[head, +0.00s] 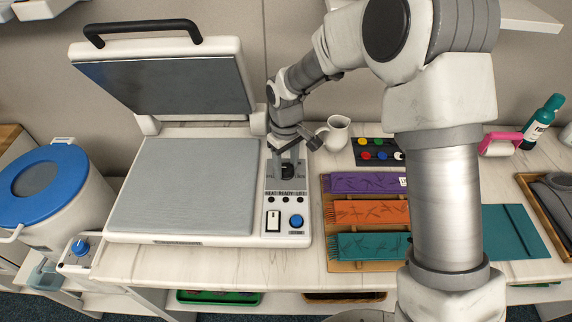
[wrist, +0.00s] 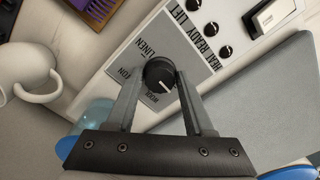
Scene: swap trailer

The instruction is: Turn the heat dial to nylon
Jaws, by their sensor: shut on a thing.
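The heat dial is a round black knob (wrist: 159,74) on a grey label plate (wrist: 160,42), on the heat press's control panel. My gripper (wrist: 160,83) is shut on it, with one finger at each side in the wrist view. A short pale mark shows on the knob's face, toward the lower right. LINEN reads clearly on the plate; other words are partly hidden by my fingers, and I cannot make out nylon. In the head view my gripper (head: 286,162) points down onto the panel and mostly hides the dial.
The press's lid (head: 170,84) stands open above its grey bed (head: 190,185). A white switch (head: 273,220) and a blue knob (head: 296,221) sit nearer the panel's front. A white jug (head: 337,133) stands behind right; coloured fabric pieces (head: 370,213) lie to the right.

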